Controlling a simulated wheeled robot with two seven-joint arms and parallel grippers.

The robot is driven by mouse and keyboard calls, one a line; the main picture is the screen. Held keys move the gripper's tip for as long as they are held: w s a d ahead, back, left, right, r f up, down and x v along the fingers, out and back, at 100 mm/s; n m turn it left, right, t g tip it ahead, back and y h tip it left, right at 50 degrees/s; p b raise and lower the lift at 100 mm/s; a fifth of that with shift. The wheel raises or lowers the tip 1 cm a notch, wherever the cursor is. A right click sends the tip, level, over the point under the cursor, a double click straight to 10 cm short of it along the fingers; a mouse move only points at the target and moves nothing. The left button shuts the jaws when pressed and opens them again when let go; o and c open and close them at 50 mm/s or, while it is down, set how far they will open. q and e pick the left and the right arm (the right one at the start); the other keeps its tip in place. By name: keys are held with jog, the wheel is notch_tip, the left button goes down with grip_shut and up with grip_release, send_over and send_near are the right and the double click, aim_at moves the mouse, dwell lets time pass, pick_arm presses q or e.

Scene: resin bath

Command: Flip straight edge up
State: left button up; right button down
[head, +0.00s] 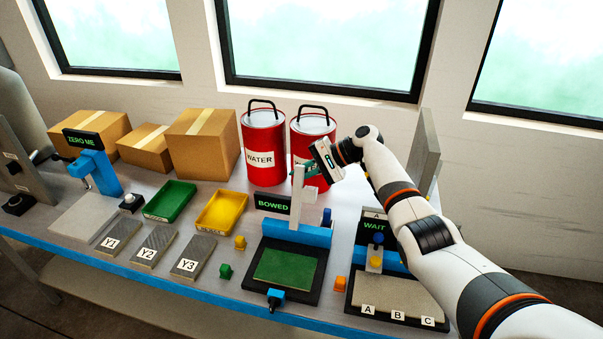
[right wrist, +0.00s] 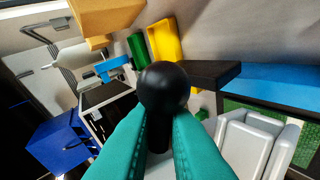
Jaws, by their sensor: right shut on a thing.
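The straight edge seems to be the pale grey bar (head: 298,188) that stands nearly upright at the blue block (head: 300,236) of the station with the BOWED sign (head: 272,204). My right gripper (head: 313,170) is at the bar's upper end, with teal fingers. In the right wrist view the fingers (right wrist: 162,130) are shut on the stem of a black ball knob (right wrist: 163,88). How the knob joins the bar is hidden. The green plate (head: 290,266) lies uncovered in front of the blue block. My left gripper is not in view.
Two red WATER cans (head: 263,150) stand close behind the gripper. The WAIT station (head: 375,226) with its A, B, C plate (head: 396,296) is at the right, under my right arm. Green (head: 171,201) and yellow (head: 222,211) trays and plates Y1 to Y3 (head: 190,256) lie left.

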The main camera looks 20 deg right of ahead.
jog(key=shift+w+d+r, duration=0.15)
jog(key=shift+w+d, duration=0.05)
jog(key=shift+d, duration=0.1)
jog(key=c, duration=1.5)
grip_release()
jog(key=shift+w+d+f, duration=0.1)
jog(key=shift+w+f, duration=0.25)
jog(key=shift+f, duration=0.05)
jog(key=shift+b+v, duration=1.75)
jog(key=shift+v, duration=4.3)
